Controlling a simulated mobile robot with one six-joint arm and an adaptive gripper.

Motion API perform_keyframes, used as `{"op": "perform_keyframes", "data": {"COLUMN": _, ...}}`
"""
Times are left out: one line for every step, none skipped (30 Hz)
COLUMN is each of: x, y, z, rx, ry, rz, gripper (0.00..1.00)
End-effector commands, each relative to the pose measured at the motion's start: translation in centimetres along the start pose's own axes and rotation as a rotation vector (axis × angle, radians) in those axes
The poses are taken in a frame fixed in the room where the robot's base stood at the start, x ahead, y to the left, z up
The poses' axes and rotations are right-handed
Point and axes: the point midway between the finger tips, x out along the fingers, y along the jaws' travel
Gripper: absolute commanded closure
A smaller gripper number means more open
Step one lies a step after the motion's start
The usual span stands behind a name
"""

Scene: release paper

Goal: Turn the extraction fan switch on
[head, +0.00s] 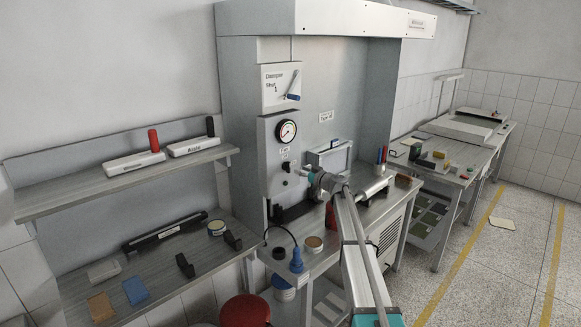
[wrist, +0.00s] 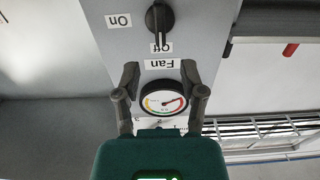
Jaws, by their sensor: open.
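The fan switch is a black rotary knob (wrist: 160,20) on a grey panel, at the top of the wrist view, which is upside down. Its pointer is at the "Off" label (wrist: 162,47); the "On" label (wrist: 119,20) is off to one side. The knob also shows in the head view (head: 287,167), below the round gauge (head: 286,131). My gripper (wrist: 159,68) is open and empty. Its fingers point at the panel, on either side of the "Fan" label in the wrist view, short of the knob. In the head view my gripper (head: 309,177) is just right of the knob.
Shelves (head: 120,184) with tools stand at left, and a red stool (head: 245,311) in front.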

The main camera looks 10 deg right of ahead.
Motion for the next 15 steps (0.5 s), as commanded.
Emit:
{"op": "perform_keyframes", "data": {"x": 1.0, "y": 0.2, "z": 0.0, "rx": 0.000, "ry": 0.000, "rz": -0.001, "gripper": 0.47}}
{"op": "perform_keyframes", "data": {"x": 1.5, "y": 0.2, "z": 0.0, "rx": 0.000, "ry": 0.000, "rz": -0.001, "gripper": 0.47}}
{"op": "perform_keyframes", "data": {"x": 2.1, "y": 0.2, "z": 0.0, "rx": 0.000, "ry": 0.000, "rz": -0.001, "gripper": 0.47}}
{"op": "perform_keyframes", "data": {"x": 2.6, "y": 0.2, "z": 0.0, "rx": 0.000, "ry": 0.000, "rz": -0.001, "gripper": 0.47}}
{"op": "perform_keyframes", "data": {"x": 3.0, "y": 0.2, "z": 0.0, "rx": 0.000, "ry": 0.000, "rz": 0.000, "gripper": 0.47}}
{"op": "perform_keyframes", "data": {"x": 3.6, "y": 0.2, "z": 0.0, "rx": 0.000, "ry": 0.000, "rz": 0.000, "gripper": 0.47}}
{"op": "perform_keyframes", "data": {"x": 4.1, "y": 0.2, "z": 0.0, "rx": 0.000, "ry": 0.000, "rz": 0.000, "gripper": 0.47}}
{"op": "perform_keyframes", "data": {"x": 4.5, "y": 0.2, "z": 0.0, "rx": 0.000, "ry": 0.000, "rz": -0.001, "gripper": 0.47}}
{"op": "perform_keyframes", "data": {"x": 5.0, "y": 0.2, "z": 0.0, "rx": 0.000, "ry": 0.000, "rz": 0.000, "gripper": 0.47}}
{"op": "perform_keyframes", "data": {"x": 5.3, "y": 0.2, "z": 0.0, "rx": 0.000, "ry": 0.000, "rz": 0.000, "gripper": 0.47}}
{"op": "perform_keyframes", "data": {"x": 5.6, "y": 0.2, "z": 0.0, "rx": 0.000, "ry": 0.000, "rz": 0.000, "gripper": 0.47}}
{"op": "perform_keyframes", "data": {"x": 6.0, "y": 0.2, "z": 0.0, "rx": 0.000, "ry": 0.000, "rz": 0.000, "gripper": 0.47}}
{"op": "perform_keyframes", "data": {"x": 6.3, "y": 0.2, "z": 0.0, "rx": 0.000, "ry": 0.000, "rz": 0.000, "gripper": 0.47}}
{"op": "perform_keyframes", "data": {"x": 6.5, "y": 0.2, "z": 0.0, "rx": 0.000, "ry": 0.000, "rz": 0.000, "gripper": 0.47}}
{"op": "perform_keyframes", "data": {"x": 6.8, "y": 0.1, "z": 0.0, "rx": 0.000, "ry": 0.000, "rz": 0.001, "gripper": 0.47}}
